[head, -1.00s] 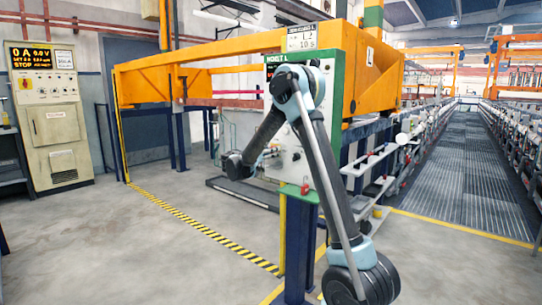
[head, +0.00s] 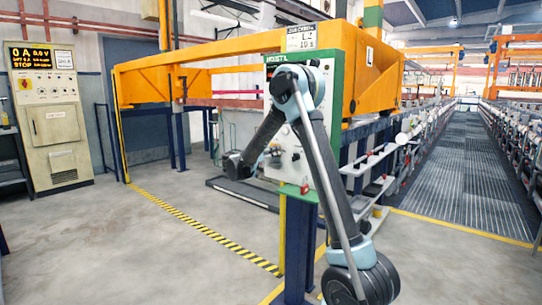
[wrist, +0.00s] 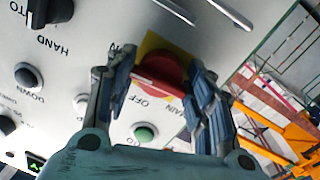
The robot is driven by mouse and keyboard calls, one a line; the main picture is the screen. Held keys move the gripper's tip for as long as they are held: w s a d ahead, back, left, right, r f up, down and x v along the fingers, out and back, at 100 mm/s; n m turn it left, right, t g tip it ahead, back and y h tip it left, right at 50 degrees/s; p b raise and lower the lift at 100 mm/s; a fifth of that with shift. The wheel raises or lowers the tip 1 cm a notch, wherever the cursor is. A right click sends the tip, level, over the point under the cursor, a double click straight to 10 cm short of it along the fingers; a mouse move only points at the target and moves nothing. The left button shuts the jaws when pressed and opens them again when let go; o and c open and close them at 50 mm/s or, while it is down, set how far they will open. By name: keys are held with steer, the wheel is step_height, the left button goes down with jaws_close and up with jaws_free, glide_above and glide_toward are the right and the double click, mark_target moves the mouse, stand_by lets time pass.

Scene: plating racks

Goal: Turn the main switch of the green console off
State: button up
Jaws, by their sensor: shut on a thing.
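The green console (head: 338,85) is a pale panel with a green border, standing at the middle of the head view. Its main switch (wrist: 165,68) is a red knob on a yellow plate, with MAIN and OFF lettering beside it in the wrist view. My gripper (wrist: 160,85) is at the knob, one finger on each side, shut on it. In the head view my gripper (head: 272,157) is at the panel's left part; the knob cannot be made out there. The fingers hide parts of the plate, and I cannot tell the knob's exact setting.
Near the switch are a green button (wrist: 145,132), a DOWN button (wrist: 28,75) and a black HAND selector (wrist: 50,10). A beige cabinet (head: 52,130) stands at far left. An orange beam (head: 215,50) runs behind the console. The floor at front left is clear.

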steer(key=shift+s+f+n+t+y, duration=0.1)
steer(key=shift+n+t, duration=0.15)
steer(key=shift+n, duration=2.75)
steer(key=shift+w+n+t+y, duration=0.1)
steer(key=shift+n+t, duration=0.2)
steer(key=shift+n, duration=2.7)
steer(key=shift+s+f+n+t+y, duration=0.1)
steer(key=shift+n+t, duration=0.15)
steer(key=shift+n, duration=2.75)
steer(key=o, duration=0.9)
steer(key=v, duration=1.2)
steer(key=shift+f, duration=0.1)
steer(key=shift+d, duration=0.15)
